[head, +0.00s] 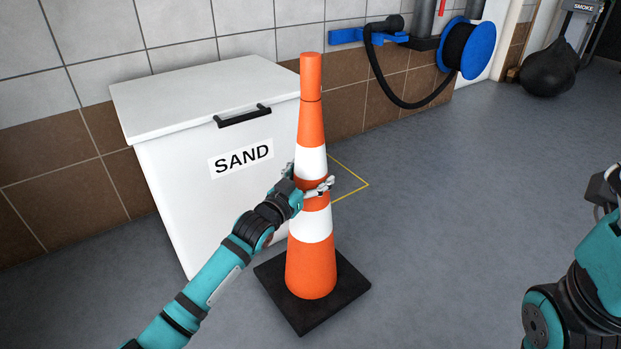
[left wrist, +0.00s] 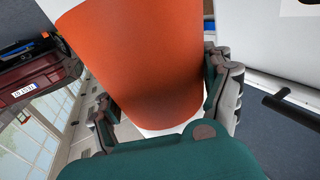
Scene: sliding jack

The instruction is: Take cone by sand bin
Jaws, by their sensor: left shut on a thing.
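The orange cone (head: 311,262) with white bands and a square black base stands in front of the white sand bin (head: 190,190), which is labelled SAND. My left gripper (head: 313,187) is shut around the cone's middle, between the two white bands. The cone looks upright; whether its base rests on the floor or is slightly above it I cannot tell. In the left wrist view the cone's orange body (left wrist: 145,55) fills the space between the fingers (left wrist: 170,95). Part of my right arm shows at the right edge of the head view; its gripper fingers are not visible.
A yellow floor outline (head: 367,185) shows behind the cone, beside the bin. A blue hose reel (head: 480,50) with a black hose hangs on the tiled wall. A black bag (head: 549,73) lies at the far right.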

